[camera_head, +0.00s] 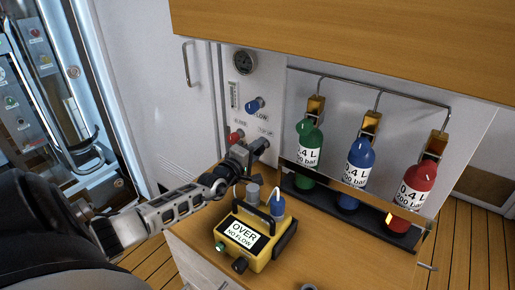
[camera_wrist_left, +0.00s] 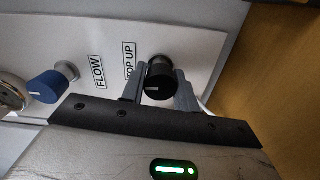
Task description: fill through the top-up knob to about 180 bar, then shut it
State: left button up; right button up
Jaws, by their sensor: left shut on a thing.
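The black top-up knob (camera_wrist_left: 159,82) shows in the left wrist view beside the TOP UP label (camera_wrist_left: 130,60), with a white line on its face. My left gripper (camera_wrist_left: 159,92) has a finger on each side of it and is shut on it. In the head view the gripper (camera_head: 248,152) is at the lower part of the white panel (camera_head: 232,115), and the knob's dark end (camera_head: 264,143) shows just past it. The round pressure gauge (camera_head: 243,62) is at the panel's top; its needle is too small to read. My right gripper is out of view.
A blue flow knob (camera_head: 255,105) and a red knob (camera_head: 236,136) sit above my gripper. Green (camera_head: 308,140), blue (camera_head: 358,155) and red (camera_head: 418,180) bottles stand in a rack at right. A yellow meter (camera_head: 256,256) on the wooden counter reads "OVER NO FLOW".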

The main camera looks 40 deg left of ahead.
pick_arm(q)
jog(key=shift+m, duration=0.3)
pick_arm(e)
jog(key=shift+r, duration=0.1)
pick_arm(q)
jog(key=o, duration=1)
jog(key=shift+c, duration=0.2)
